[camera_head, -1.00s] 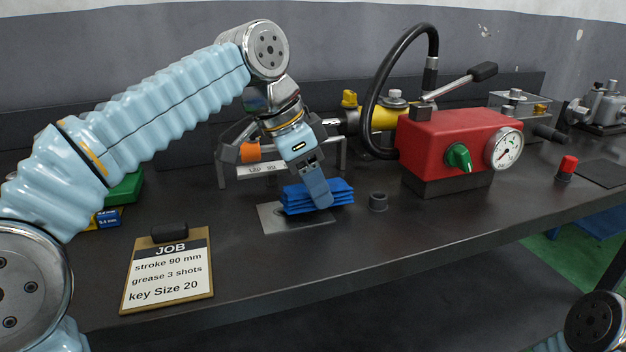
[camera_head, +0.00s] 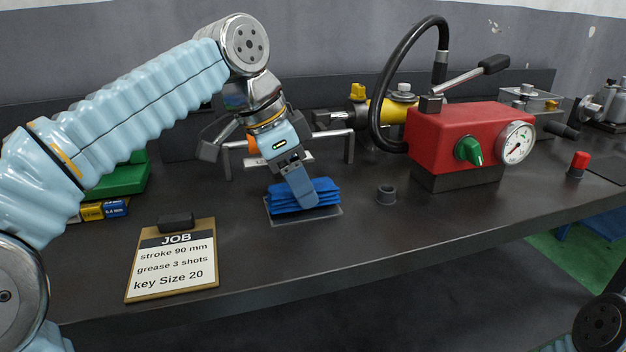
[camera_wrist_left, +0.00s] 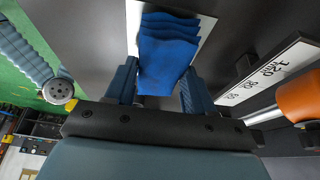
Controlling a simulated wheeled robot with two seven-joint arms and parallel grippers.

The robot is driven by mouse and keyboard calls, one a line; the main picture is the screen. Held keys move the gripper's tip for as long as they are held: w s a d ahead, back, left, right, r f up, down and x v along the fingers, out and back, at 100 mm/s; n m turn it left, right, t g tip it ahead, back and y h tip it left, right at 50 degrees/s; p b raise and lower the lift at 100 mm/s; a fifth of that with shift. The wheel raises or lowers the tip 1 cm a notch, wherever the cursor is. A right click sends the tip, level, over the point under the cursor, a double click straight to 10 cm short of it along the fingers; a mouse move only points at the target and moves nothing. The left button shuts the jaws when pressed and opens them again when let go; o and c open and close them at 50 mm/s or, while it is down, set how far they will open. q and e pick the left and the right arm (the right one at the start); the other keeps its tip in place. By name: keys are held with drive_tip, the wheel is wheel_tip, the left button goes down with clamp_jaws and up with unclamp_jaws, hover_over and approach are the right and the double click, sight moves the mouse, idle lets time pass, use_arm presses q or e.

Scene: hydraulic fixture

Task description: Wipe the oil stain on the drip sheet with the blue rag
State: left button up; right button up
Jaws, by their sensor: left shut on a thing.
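The blue rag (camera_head: 318,197) is a folded, layered cloth lying over most of the drip sheet (camera_head: 328,217), a thin grey plate on the bench. Only the sheet's edges show around it. My left gripper (camera_head: 302,198) points down and is shut on the rag. In the left wrist view the rag (camera_wrist_left: 168,52) sits between the two fingers (camera_wrist_left: 160,88), with a pale strip of the sheet (camera_wrist_left: 206,30) beside it. No oil stain is visible; the rag covers most of the sheet. My right gripper is out of view; only part of my right arm shows at bottom right.
A job clipboard (camera_head: 172,267) lies at front left. A metal rail frame (camera_head: 349,147) stands behind the rag. The front bench is clear right of the clipboard.

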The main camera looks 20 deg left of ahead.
sight(321, 183)
use_arm(q)
drive_tip(key=shift+s+a+f+b, duration=0.1)
drive_tip(key=shift+s+a+b, duration=0.1)
drive_tip(key=shift+s+a, duration=0.45)
drive_tip(key=shift+s+a+f+b, duration=0.1)
drive_tip(key=shift+s+a+b, duration=0.2)
drive_tip(key=shift+a, duration=0.55)
drive_tip(key=shift+s+a, duration=0.15)
drive_tip(key=shift+r, duration=0.1)
drive_tip(key=shift+w+d+r+p, duration=0.1)
drive_tip(key=shift+w+d+p, duration=0.3)
drive_tip(key=shift+d+p, duration=0.15)
drive_tip(key=shift+w+d+p, duration=0.35)
drive_tip(key=shift+d+p, duration=0.1)
drive_tip(key=shift+d, duration=0.15)
drive_tip(key=shift+w+d+p, duration=0.35)
drive_tip(key=shift+w+d, duration=0.1)
drive_tip(key=shift+d, duration=0.25)
drive_tip(key=shift+w+d+p, duration=0.3)
drive_tip(key=shift+w+d, duration=0.15)
drive_tip(key=shift+d, duration=0.2)
drive_tip(key=shift+w+d+f, duration=0.2)
drive_tip(key=shift+w+d, duration=0.2)
drive_tip(key=shift+d, duration=0.15)
drive_tip(key=shift+f, duration=0.1)
